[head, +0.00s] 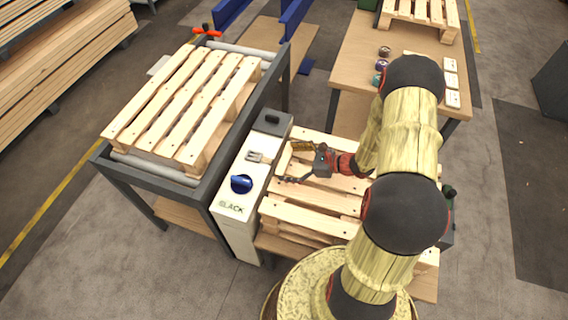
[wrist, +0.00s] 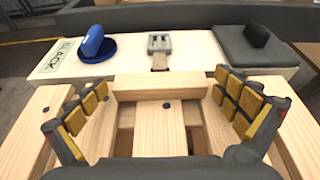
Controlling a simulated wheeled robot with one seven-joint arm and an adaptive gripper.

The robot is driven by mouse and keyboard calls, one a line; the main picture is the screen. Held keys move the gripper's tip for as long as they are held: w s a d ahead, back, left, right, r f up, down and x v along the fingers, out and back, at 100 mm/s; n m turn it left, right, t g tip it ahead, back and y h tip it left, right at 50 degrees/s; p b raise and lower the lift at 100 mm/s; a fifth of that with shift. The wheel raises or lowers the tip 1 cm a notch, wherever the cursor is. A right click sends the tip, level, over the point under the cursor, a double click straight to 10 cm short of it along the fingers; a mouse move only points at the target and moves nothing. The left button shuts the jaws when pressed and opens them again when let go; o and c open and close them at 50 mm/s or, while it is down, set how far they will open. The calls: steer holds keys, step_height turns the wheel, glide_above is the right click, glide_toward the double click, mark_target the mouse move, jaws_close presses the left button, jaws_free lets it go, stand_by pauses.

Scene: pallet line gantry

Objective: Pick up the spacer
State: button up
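A short pale wooden block (wrist: 160,88) lies crosswise ahead of my gripper in the wrist view. It looks like the spacer, though its wood matches the pallet and I cannot tell for sure. My gripper (wrist: 168,100) is open, with its yellow-padded fingers spread wide to the left and right of the block. I see no finger touching it. In the head view my gripper (head: 287,163) is over the left part of the lower pallet (head: 310,215), beside the white panel. My arm hides much of that pallet, and I cannot make out the block there.
Another pallet (head: 185,105) sits on a dark-framed conveyor at left. A wooden table (head: 355,65) with small items stands behind.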

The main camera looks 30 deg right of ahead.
steer(key=shift+c, duration=1.2)
steer(key=c, duration=0.5)
steer(key=shift+r, duration=0.15)
